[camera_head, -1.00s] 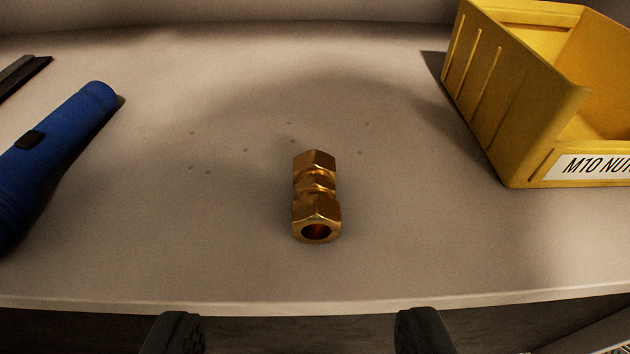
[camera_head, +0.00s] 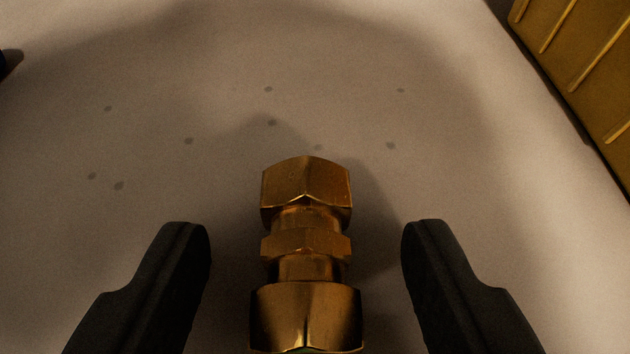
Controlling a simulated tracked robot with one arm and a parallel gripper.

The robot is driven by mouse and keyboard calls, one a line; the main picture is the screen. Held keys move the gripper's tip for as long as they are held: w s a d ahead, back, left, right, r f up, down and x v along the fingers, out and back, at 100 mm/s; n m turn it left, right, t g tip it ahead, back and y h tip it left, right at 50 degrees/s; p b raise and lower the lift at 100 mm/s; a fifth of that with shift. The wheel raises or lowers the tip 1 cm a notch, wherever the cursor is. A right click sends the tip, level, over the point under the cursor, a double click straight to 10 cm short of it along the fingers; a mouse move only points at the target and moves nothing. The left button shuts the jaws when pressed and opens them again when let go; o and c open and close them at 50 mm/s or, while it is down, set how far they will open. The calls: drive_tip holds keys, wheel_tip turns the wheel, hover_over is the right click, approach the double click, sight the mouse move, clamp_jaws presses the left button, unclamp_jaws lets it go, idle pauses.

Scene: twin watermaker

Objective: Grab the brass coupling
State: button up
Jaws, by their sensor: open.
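The brass coupling (camera_head: 306,243) lies on the pale shelf, its length pointing away from me, with a hex nut at each end and a narrower hex band in the middle. Its near end is cut off by the bottom edge of the view. My gripper (camera_head: 306,236) is open, with one dark finger to the left of the coupling and one to the right. There is a gap on each side, and neither finger touches it.
The yellow bin (camera_head: 585,65) stands at the upper right, well apart from the right finger. A dark end of the blue flashlight (camera_head: 9,62) just shows at the left edge. The pale shelf (camera_head: 200,60) beyond the coupling is bare except for small dark spots.

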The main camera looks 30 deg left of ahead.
drive_tip(key=shift+w+a, duration=0.1)
drive_tip(key=shift+w, duration=0.05)
drive_tip(key=c, duration=1.1)
